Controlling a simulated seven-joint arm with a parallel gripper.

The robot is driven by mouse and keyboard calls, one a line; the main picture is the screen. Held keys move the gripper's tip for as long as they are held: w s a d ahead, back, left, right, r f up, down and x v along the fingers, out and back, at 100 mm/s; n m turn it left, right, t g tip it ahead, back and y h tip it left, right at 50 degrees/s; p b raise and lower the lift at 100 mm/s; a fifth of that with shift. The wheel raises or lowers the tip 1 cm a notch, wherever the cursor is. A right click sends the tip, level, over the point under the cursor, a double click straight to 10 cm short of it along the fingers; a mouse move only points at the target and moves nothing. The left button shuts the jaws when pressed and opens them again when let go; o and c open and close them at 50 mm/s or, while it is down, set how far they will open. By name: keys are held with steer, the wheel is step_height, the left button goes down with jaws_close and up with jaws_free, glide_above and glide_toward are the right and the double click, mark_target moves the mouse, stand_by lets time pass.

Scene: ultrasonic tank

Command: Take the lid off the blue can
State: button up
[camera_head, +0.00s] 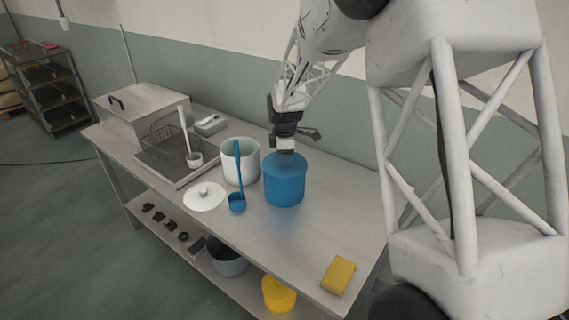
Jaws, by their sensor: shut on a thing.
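The blue can (285,184) stands upright on the metal table, right of the white pot. Its blue lid (285,163) shows as the flat top of the can and looks seated on it. My gripper (286,154) comes down from above and is shut at the middle of the lid. Its fingers hide what they hold, which from its place is the lid's knob.
A white pot (240,163) with a blue ladle (237,200) stands close on the left. A white lid (204,197) lies further left, near a tray with a wire basket (171,146). A yellow sponge (338,275) lies at the right front. The table between can and sponge is clear.

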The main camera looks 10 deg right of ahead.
steer(key=shift+r, duration=0.15)
steer(key=shift+r, duration=0.5)
steer(key=shift+s+r, duration=0.2)
steer(key=shift+r, duration=0.4)
steer(key=shift+s+r, duration=0.15)
steer(key=shift+r, duration=0.45)
steer(key=s, duration=0.5)
steer(key=s+r, duration=0.1)
steer(key=s, duration=0.4)
steer(key=s+d, duration=0.1)
steer(key=s, duration=0.4)
steer(key=shift+s+d+r, duration=0.1)
steer(key=shift+s+r, duration=0.05)
steer(key=s+a+f+n, duration=0.2)
steer(key=s+f+n, duration=0.1)
steer(key=s+f, duration=0.1)
steer(key=s+a+f+n, duration=0.2)
steer(key=s+f+n, duration=0.1)
steer(key=s, duration=0.4)
steer(key=s+a+f+n, duration=0.1)
steer(key=s+f+n, duration=0.2)
steer(key=s+f, duration=0.2)
steer(key=shift+s+a+f, duration=0.25)
steer(key=shift+a+f, duration=0.1)
steer(key=shift+a, duration=0.05)
steer(key=shift+s+f+n, duration=0.3)
steer(key=shift+s, duration=0.15)
